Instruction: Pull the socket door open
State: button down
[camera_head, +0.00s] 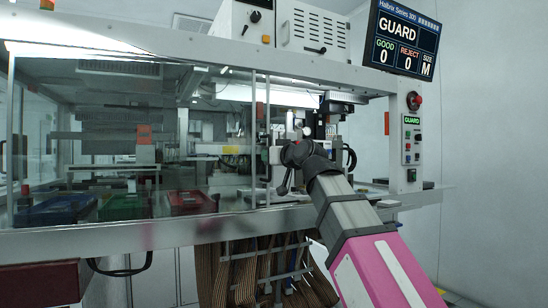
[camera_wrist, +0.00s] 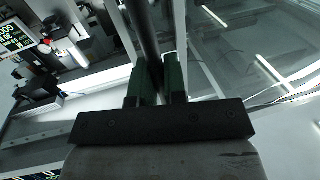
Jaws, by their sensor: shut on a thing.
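The clear socket door (camera_wrist: 235,50) shows in the wrist view to the right of a dark upright handle bar (camera_wrist: 148,35). My gripper (camera_wrist: 158,78) has its two green fingers on either side of this bar and is shut on it. In the head view my gripper (camera_head: 284,162) is at the front of the machine, beside a pale upright frame post (camera_head: 268,140). My wrist and arm hide the fingers and handle there. I cannot tell how far the door stands open.
Clear panels (camera_head: 75,130) cover the machine's left front, with red (camera_head: 192,202), green (camera_head: 122,207) and blue bins behind them. A control post (camera_head: 411,140) stands right, below a screen (camera_head: 402,40) reading GUARD. Cables (camera_head: 260,275) hang below the front ledge.

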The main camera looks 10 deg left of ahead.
jog(key=c, duration=1.2)
grip_release()
jog(key=shift+d, duration=0.1)
jog(key=v, duration=1)
jog(key=shift+s+d, duration=0.2)
jog(key=shift+s, duration=0.05)
